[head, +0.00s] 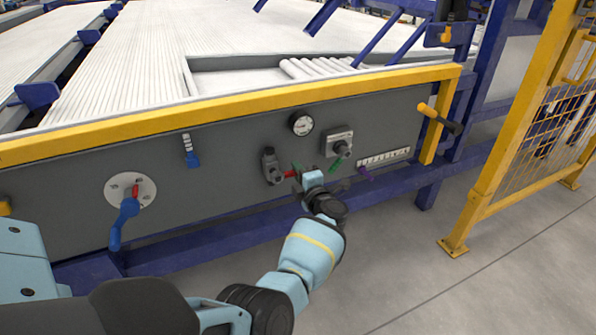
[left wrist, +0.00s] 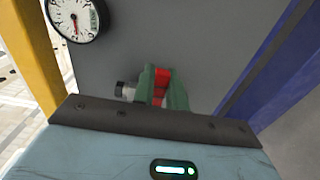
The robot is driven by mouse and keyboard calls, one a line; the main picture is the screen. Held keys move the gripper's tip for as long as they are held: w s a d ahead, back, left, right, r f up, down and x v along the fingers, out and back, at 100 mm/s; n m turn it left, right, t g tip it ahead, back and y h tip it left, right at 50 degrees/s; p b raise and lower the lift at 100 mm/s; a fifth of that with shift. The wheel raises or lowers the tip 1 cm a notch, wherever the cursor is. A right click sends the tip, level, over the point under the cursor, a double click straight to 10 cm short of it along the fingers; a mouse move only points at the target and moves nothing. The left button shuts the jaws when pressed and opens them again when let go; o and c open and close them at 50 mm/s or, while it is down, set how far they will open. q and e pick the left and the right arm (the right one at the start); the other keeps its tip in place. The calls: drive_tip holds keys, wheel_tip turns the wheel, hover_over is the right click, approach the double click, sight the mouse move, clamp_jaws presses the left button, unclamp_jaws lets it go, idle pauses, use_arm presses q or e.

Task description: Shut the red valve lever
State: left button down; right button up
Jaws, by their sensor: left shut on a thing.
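The red valve lever (head: 290,174) sticks out to the right, roughly level, from a dark grey valve body (head: 271,167) on the grey panel. My left gripper (head: 299,176) is at the lever's outer end, in front of the panel. In the left wrist view the red lever (left wrist: 161,79) shows between the green fingertips, which are shut on it. A small metal end of the valve (left wrist: 125,91) shows left of the fingers. The gripper hides part of the lever. My right gripper is in neither view.
A round gauge (head: 302,123) sits above the valve. A yellow rail (head: 230,104) runs above.

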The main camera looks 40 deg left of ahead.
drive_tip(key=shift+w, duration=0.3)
use_arm(q)
drive_tip(key=c, duration=1.4)
unclamp_jaws()
drive_tip(key=shift+c, duration=0.2)
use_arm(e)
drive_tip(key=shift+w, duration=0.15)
